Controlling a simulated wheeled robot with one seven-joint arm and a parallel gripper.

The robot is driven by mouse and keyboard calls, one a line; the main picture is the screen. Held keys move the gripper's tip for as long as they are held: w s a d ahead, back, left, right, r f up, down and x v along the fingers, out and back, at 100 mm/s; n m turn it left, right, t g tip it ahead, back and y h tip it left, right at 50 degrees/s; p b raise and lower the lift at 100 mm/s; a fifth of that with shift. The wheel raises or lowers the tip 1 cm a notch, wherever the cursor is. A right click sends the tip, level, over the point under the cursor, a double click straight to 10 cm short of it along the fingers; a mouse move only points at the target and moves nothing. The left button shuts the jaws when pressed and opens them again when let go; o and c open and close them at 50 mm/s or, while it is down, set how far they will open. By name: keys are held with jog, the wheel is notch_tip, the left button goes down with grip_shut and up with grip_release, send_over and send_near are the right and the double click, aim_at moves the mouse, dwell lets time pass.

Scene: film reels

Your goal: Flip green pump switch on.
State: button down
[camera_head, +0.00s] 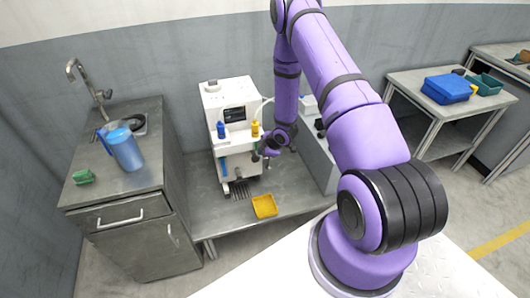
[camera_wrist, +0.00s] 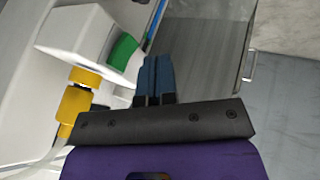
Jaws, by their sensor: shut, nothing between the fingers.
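The white pump machine (camera_head: 212,100) stands on the metal bench, with a blue knob and a yellow knob on its front. In the wrist view a green part (camera_wrist: 122,50), seemingly the green pump switch, sits in the end of a white block (camera_wrist: 80,30). Whether it is on or off I cannot tell. My gripper (camera_wrist: 155,75) has its dark blue fingers shut and empty, just right of the green part; contact is unclear. In the head view my gripper (camera_head: 268,152) is at the machine's right front, where the switch is mostly hidden.
A yellow fitting (camera_wrist: 77,100) with a pale hose is left of my gripper. A yellow tray (camera_head: 264,206) lies on the bench front. A sink cabinet with a blue pitcher (camera_head: 124,150) and green block (camera_head: 84,176) stands left. A table with a blue case (camera_head: 447,88) is right.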

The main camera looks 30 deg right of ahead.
jog(key=v, duration=1)
jog(key=shift+s, duration=0.4)
